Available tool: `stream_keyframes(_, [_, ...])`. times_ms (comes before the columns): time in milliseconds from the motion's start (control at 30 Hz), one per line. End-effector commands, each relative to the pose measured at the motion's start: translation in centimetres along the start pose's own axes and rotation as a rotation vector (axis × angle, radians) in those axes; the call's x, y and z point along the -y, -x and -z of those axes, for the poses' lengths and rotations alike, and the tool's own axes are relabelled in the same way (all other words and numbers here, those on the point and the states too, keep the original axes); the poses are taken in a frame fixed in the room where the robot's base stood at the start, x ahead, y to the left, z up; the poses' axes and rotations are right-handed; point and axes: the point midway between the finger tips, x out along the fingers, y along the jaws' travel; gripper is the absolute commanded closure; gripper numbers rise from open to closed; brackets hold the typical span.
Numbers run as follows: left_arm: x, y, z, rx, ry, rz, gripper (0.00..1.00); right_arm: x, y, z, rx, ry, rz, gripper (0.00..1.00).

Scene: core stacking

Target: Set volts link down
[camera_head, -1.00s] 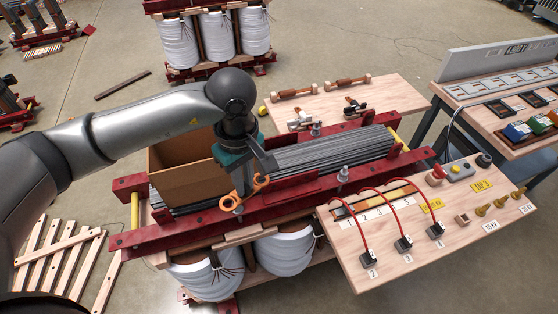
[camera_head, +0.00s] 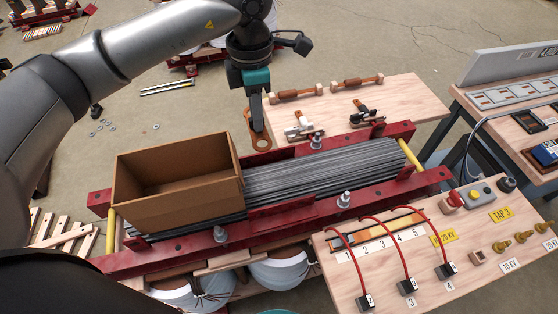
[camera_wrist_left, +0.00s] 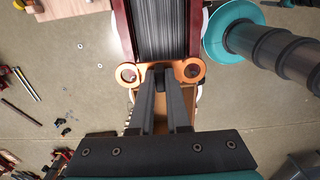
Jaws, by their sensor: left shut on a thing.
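My left gripper (camera_head: 256,118) is shut on an orange-copper link (camera_head: 261,138). In the head view the link hangs near the core's rear red beam, right of the cardboard box; only one ring end shows clearly. In the left wrist view the fingertips (camera_wrist_left: 160,78) grip the link's middle, with one ring (camera_wrist_left: 128,74) on each side. I cannot tell whether the link touches anything below. A bolt (camera_head: 220,235) stands bare on the front red beam (camera_head: 285,217). My right gripper is not in view.
An open cardboard box (camera_head: 178,191) sits on the left of the grey core sheets (camera_head: 315,172). The rear wooden board (camera_head: 400,95) carries copper links on blocks and clamps. The front board (camera_head: 375,270) holds red cables, plugs and yellow tags.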

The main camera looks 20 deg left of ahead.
Motion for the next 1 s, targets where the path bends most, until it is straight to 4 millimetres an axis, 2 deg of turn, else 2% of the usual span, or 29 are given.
stream_keyframes(167, [0.1, -2.8, 0.1, -0.004, -0.001, 0.004, 1.0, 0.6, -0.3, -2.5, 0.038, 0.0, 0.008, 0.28])
stream_keyframes(333, [0.1, -7.5, 0.1, -0.004, 0.0, 0.005, 1.0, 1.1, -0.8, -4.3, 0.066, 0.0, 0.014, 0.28])
stream_keyframes(500, [0.1, -12.0, 0.1, -0.003, -0.001, 0.003, 1.0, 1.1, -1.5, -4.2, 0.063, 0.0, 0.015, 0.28])
stream_keyframes(600, [0.1, -14.0, 0.1, -0.002, -0.001, 0.002, 1.0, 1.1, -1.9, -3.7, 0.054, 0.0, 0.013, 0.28])
stream_keyframes(700, [0.1, -15.2, 0.1, -0.001, -0.001, 0.002, 1.0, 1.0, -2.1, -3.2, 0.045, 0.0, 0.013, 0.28])
stream_keyframes(867, [0.0, -16.1, 0.0, 0.0, -0.002, 0.0, 1.0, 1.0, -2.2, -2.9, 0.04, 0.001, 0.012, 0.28])
stream_keyframes(1000, [0.1, -18.0, 0.1, -0.002, -0.002, 0.003, 1.0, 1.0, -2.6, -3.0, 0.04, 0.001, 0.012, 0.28])
